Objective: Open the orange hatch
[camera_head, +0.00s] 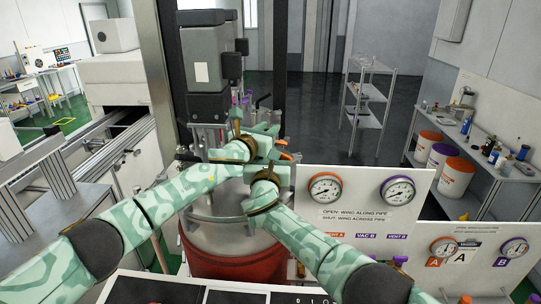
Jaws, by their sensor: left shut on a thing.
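A small patch of orange (284,156), which looks like part of the orange hatch, shows just right of my two grippers above the vessel. The rest of it is hidden behind them. My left gripper (268,134) is shut at this spot, apparently on the orange hatch, but its fingertips are hard to make out. My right gripper (278,172) is just below and very close to the left one. Whether its jaws are open or shut does not show. The vessel (225,235) has a grey upper part and a red lower body, under both grippers.
A grey machine head (207,60) stands upright behind my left arm. A white panel (365,215) with two round gauges stands close on the right, with a lower gauge panel (475,255) beyond it. A conveyor (110,145) runs on the left. Open floor lies behind.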

